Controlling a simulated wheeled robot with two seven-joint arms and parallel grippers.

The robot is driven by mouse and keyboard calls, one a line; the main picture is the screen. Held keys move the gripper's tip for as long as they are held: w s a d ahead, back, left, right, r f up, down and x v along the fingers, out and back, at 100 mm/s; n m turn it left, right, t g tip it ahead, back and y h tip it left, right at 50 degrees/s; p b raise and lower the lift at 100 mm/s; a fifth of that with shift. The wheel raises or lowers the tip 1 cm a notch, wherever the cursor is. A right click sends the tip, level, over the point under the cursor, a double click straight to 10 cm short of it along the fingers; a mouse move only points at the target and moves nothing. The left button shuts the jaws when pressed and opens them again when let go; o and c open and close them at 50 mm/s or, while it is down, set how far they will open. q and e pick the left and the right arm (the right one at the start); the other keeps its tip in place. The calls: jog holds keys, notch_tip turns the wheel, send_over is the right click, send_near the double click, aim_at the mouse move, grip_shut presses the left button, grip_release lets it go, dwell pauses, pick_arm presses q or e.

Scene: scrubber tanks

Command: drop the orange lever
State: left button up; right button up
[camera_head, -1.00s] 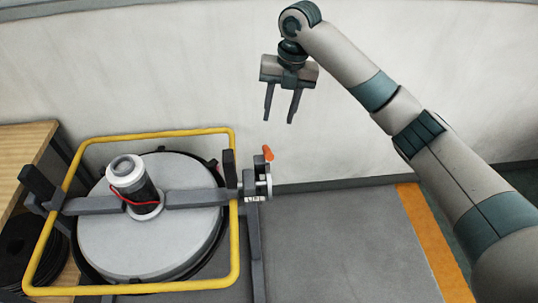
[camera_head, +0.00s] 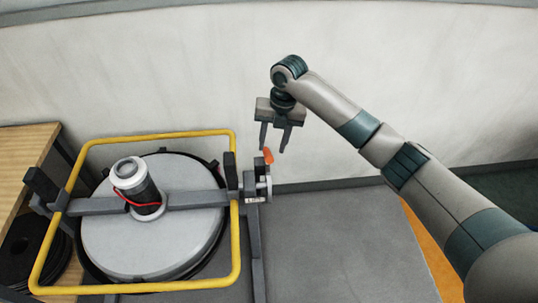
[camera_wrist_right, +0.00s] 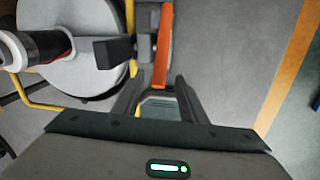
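The orange lever (camera_head: 268,156) stands up at the right end of the dark grey crossbar, beside a round metal fitting (camera_head: 264,186). I cannot tell the exact distance to the lever. My left gripper is not in view.
A round grey lid (camera_head: 110,240) sits under the crossbar (camera_head: 190,199), with a white-topped cylinder (camera_head: 129,171) and a red cable. A yellow tube frame (camera_head: 236,250) surrounds it. A wooden table (camera_head: 22,148) is at left. Grey floor (camera_head: 340,240) is clear at right.

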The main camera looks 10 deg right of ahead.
aim_at(270, 154)
jog(key=f, duration=0.2)
jog(key=f+p, duration=0.1)
jog(key=f, duration=0.1)
jog(key=a+f, duration=0.1)
jog(key=f, duration=0.2)
grip_shut()
